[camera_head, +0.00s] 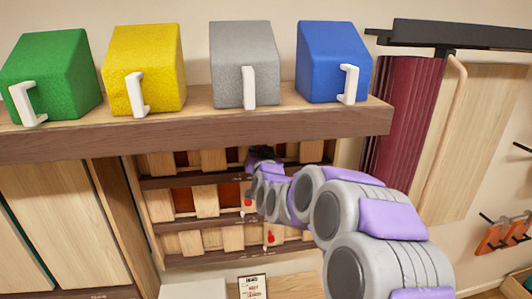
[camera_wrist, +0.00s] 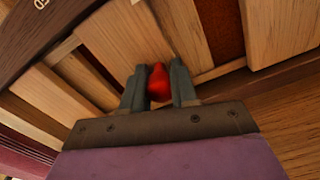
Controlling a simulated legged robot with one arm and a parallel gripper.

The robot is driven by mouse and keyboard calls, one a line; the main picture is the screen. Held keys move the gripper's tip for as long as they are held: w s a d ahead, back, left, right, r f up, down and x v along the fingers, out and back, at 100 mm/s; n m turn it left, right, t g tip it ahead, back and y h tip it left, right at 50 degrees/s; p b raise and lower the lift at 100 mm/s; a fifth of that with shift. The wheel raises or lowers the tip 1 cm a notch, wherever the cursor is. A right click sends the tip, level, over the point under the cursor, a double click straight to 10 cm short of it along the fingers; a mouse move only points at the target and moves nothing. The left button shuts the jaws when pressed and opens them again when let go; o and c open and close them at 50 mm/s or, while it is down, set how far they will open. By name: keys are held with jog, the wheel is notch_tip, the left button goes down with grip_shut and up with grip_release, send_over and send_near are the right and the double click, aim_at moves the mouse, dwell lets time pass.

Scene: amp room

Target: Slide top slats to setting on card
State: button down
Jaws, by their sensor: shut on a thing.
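A wooden panel with three rows of slats stands under the shelf. The top slats (camera_head: 212,160) alternate with dark red gaps, and my arm hides the right part of that row. My gripper (camera_wrist: 159,86) is shut on a red knob (camera_wrist: 159,77), with one grey finger on each side, against a light wooden slat (camera_wrist: 125,42). In the head view, my gripper is at the top row, and its fingertips are hidden. Red knobs show at the middle row (camera_head: 248,203) and bottom row (camera_head: 270,238). The card (camera_head: 252,288) stands below, its print too small to read surely.
A wooden shelf (camera_head: 200,128) overhangs the slats. It bears green (camera_head: 52,70), yellow (camera_head: 158,60), grey (camera_head: 240,55) and blue (camera_head: 325,55) blocks with white handles. A dark red curtain (camera_head: 405,110) hangs at right. Wooden panels (camera_head: 50,220) stand at left.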

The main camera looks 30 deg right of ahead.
jog(key=shift+a+f, duration=0.65)
jog(key=shift+f, duration=0.05)
jog(key=c, duration=1.3)
grip_release()
jog(key=shift+c, duration=0.2)
jog(key=shift+o, duration=1.4)
jog(key=shift+s+d+r, duration=0.1)
jog(key=shift+s+r, duration=0.05)
jog(key=shift+s, duration=0.05)
jog(key=shift+o, duration=0.9)
jog(key=shift+d+r, duration=0.1)
jog(key=shift+d, duration=0.1)
jog(key=shift+d+r, duration=0.1)
jog(key=shift+d, duration=0.2)
jog(key=shift+a, duration=0.15)
jog(key=shift+a+r, duration=0.1)
